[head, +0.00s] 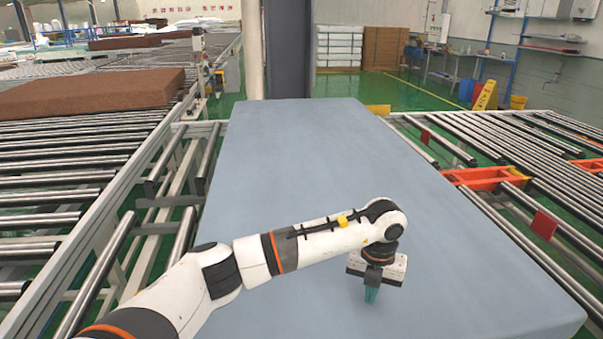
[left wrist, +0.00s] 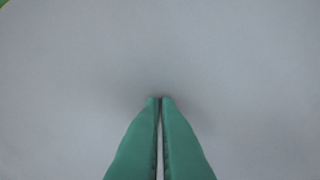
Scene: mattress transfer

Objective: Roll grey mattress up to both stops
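The grey mattress (head: 290,170) is a large blue-grey slab lying flat on the roller conveyor, stretching from the near edge to the far middle in the head view. It fills nearly all of the left wrist view (left wrist: 70,80). My left gripper (head: 370,298) points down over the near right part of the mattress. Its green fingers (left wrist: 160,99) are together with only a thin slit between them, and nothing shows in them. The fingertips are at or very close to the mattress top; contact is unclear. My right gripper is not in view. I cannot tell which parts are the stops.
Red plates (head: 543,224) and orange brackets (head: 490,178) sit among the rollers on the right. A yellow piece (head: 378,110) is near the mattress's far right corner. A brown mattress (head: 90,95) lies on the left rollers. A grey pillar (head: 287,50) stands beyond the far end.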

